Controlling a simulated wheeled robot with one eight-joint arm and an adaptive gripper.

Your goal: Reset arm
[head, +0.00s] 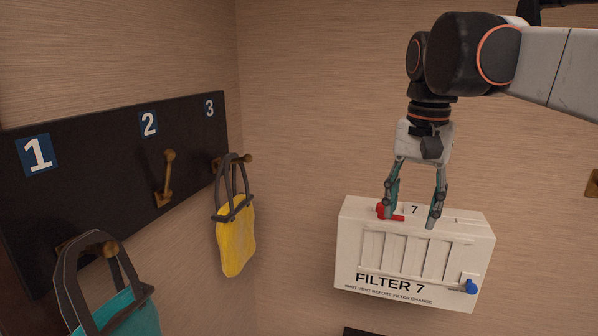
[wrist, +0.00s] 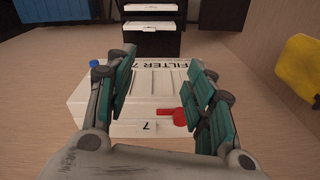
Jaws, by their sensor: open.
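My gripper (head: 411,222) hangs pointing down at the right of the head view, open and with nothing between its fingers. It is at the top of a white box marked FILTER 7 (head: 352,240). A red lever (head: 390,213) on the box top lies close to the left finger; I cannot tell whether they touch. In the wrist view, the gripper fingers (wrist: 160,105) are spread over the box (wrist: 90,103), and the red lever (wrist: 178,116) shows near the right finger. A blue knob (head: 470,287) is at the box's lower right.
A black board (head: 90,160) numbered 1, 2 and 3 is on the left wall. A teal bag (head: 130,318) hangs at 1 and a yellow bag (head: 236,240) at 3. Hook 2 (head: 166,178) is bare. A dark shelf unit (wrist: 153,42) shows below. Wall space between bags and box is clear.

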